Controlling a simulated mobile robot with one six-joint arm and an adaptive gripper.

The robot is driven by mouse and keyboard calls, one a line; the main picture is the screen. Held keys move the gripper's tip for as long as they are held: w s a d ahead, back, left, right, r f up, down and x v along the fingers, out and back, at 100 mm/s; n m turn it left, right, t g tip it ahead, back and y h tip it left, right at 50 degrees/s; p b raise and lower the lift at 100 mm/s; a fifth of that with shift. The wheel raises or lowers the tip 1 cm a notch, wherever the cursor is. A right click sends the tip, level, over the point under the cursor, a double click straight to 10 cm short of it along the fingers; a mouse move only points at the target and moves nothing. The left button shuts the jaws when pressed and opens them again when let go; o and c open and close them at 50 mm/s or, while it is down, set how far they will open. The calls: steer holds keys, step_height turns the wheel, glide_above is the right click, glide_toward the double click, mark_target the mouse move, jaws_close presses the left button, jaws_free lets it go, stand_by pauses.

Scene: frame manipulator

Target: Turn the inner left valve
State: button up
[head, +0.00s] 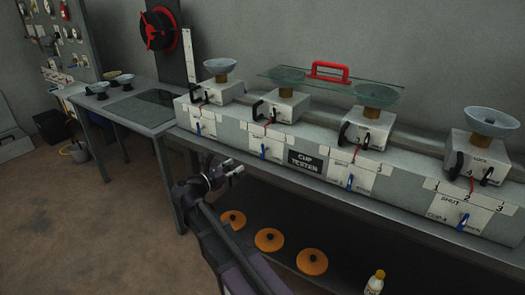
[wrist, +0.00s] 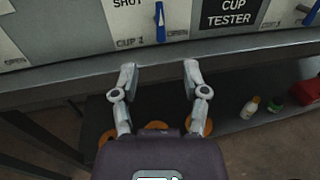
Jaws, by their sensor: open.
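The inner left valve (head: 264,150) is a small blue handle on a white panel, just left of the black "CUP TESTER" sign on the long grey box. In the wrist view the blue valve handle (wrist: 160,22) stands roughly upright at the top, between the "SHUT" and "CUP" lettering. My gripper (head: 233,167) is open and empty, in front of the bench and below and left of this valve in the head view. In the wrist view its two fingers (wrist: 160,70) are spread apart below the handle, touching nothing that I can see.
Other blue valves sit on the outer left (head: 198,128), inner right (head: 350,183) and outer right (head: 463,222) panels. The bench edge (wrist: 230,47) runs between my fingers and the panel. Orange discs (head: 269,239) and a bottle (head: 375,282) are on the lower shelf.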

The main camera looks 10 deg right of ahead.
mark_target(262, 150)
steer(key=x, duration=1.3)
steer(key=shift+w+d, duration=0.2)
steer(key=shift+d, duration=0.1)
jaws_close()
